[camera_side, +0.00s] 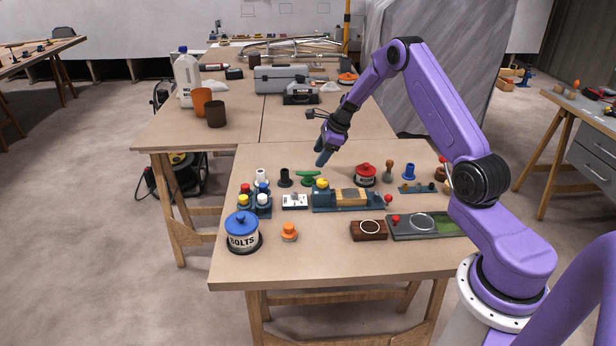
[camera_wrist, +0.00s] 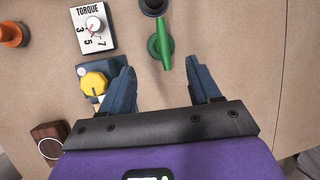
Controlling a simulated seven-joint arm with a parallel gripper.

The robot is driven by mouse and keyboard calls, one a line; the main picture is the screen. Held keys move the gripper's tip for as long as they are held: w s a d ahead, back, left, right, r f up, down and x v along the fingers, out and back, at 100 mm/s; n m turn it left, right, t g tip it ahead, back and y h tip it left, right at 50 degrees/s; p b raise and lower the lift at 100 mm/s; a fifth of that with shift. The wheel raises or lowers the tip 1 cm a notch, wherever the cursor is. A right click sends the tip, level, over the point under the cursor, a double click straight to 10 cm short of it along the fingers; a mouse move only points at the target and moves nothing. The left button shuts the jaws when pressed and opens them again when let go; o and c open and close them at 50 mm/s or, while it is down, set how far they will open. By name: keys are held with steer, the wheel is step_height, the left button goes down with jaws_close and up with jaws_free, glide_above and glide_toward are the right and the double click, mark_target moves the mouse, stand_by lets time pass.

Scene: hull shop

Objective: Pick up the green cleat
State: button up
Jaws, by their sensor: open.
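The green cleat (camera_side: 307,177) stands on the near table, behind the blue fixture with the yellow knob. In the wrist view the green cleat (camera_wrist: 163,46) shows as a long bar on a round base, ahead of the fingers and roughly between their lines. My gripper (camera_side: 321,160) hangs above the table, up and a little to the right of the cleat in the side view. In the wrist view my gripper (camera_wrist: 166,84) has its two blue fingers wide apart, with nothing between them. The cleat is apart from both fingers.
A black bollard (camera_side: 285,178) stands just left of the cleat. The blue fixture (camera_side: 335,199) with its yellow knob (camera_wrist: 94,85) lies in front. A white torque dial (camera_wrist: 94,28), a red tin (camera_side: 365,174) and a blue-lidded bolts tin (camera_side: 242,232) stand around. The table's back edge is fairly clear.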

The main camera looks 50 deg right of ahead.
mark_target(309, 173)
steer(key=shift+x, duration=4.8)
steer(key=shift+w+d, duration=0.1)
steer(key=shift+d, duration=0.1)
steer(key=c, duration=1.1)
